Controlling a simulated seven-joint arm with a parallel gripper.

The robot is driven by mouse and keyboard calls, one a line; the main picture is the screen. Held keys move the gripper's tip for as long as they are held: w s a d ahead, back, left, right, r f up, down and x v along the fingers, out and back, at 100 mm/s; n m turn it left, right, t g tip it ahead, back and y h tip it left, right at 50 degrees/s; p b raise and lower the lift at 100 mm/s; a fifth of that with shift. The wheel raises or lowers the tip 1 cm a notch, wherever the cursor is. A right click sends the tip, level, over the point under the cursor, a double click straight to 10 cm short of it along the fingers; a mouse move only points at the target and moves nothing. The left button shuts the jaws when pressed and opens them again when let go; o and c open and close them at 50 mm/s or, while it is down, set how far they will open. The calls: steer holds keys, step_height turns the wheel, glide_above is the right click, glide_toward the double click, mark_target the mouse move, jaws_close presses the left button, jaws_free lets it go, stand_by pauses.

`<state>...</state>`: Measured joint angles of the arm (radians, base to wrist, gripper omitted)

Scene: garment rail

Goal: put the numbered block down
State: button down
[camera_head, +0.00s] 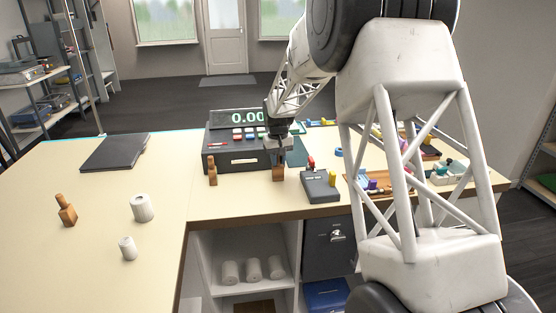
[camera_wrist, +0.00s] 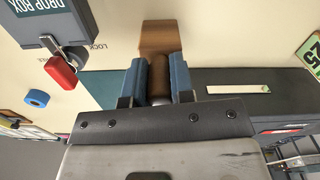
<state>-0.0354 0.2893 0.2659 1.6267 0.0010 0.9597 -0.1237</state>
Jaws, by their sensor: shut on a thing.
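My gripper (camera_head: 279,147) is over the counter, in front of the cash register. In the wrist view my gripper's blue-grey fingers (camera_wrist: 158,82) are shut on the round brown handle of a wooden block (camera_wrist: 157,38). In the head view the wooden block (camera_head: 278,174) hangs upright below my fingers, at or just above the counter top (camera_head: 240,200). I cannot tell whether it touches. No number shows on it.
The cash register (camera_head: 232,160) stands close behind. A similar wooden piece (camera_head: 212,174) stands to the left, another (camera_head: 67,211) farther left. A grey drop box (camera_head: 320,186) with a red part is close right.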

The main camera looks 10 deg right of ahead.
steer(key=shift+f, duration=0.1)
steer(key=c, duration=1)
jaws_free()
step_height(320, 180, up, 12)
steer(key=shift+r, duration=0.1)
stand_by(0.5)
